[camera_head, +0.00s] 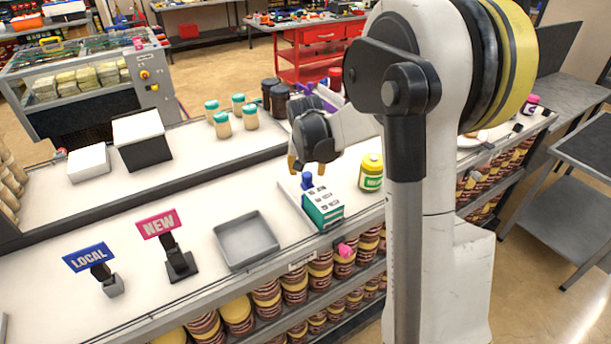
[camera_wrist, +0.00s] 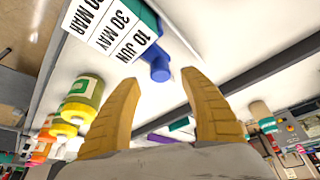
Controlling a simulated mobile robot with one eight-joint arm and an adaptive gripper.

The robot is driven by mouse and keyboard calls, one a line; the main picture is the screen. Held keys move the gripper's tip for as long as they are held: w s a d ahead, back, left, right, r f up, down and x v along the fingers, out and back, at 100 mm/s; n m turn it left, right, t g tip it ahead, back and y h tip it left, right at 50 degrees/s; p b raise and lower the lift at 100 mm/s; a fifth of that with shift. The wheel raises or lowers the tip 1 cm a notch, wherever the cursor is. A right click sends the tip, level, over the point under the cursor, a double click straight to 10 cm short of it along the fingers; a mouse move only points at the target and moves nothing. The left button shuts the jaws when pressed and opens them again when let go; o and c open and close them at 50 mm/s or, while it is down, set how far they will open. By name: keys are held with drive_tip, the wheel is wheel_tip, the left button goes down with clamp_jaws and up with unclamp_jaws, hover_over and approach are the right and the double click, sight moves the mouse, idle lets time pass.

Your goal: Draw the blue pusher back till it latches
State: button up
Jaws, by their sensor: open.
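The blue pusher (camera_head: 307,181) stands upright at the far end of a teal box (camera_head: 325,214) with white date labels, on a pale flat base on the counter. In the wrist view the pusher (camera_wrist: 160,66) shows as a rounded blue knob beside the box (camera_wrist: 112,25), whose labels read 20 MAR, 30 MAY and 10 JUN. My gripper (camera_head: 307,166) is open and empty, its fingers just above the pusher in the head view. In the wrist view the two yellow fingers (camera_wrist: 160,85) stand wide apart, with the pusher between and beyond their tips. No contact is visible.
A yellow jar with a green label (camera_head: 371,172) stands right of the box. A grey tray (camera_head: 246,240) and the NEW sign (camera_head: 160,224) are to the left. Several teal-lidded jars (camera_head: 222,124) stand behind. The counter's front edge is close to the box.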

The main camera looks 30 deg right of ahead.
sight(307, 174)
drive_tip(key=x, duration=0.4)
drive_tip(key=shift+w+f+b, duration=0.1)
drive_tip(key=shift+f+b, duration=0.1)
drive_tip(key=shift+b, duration=0.1)
clamp_jaws()
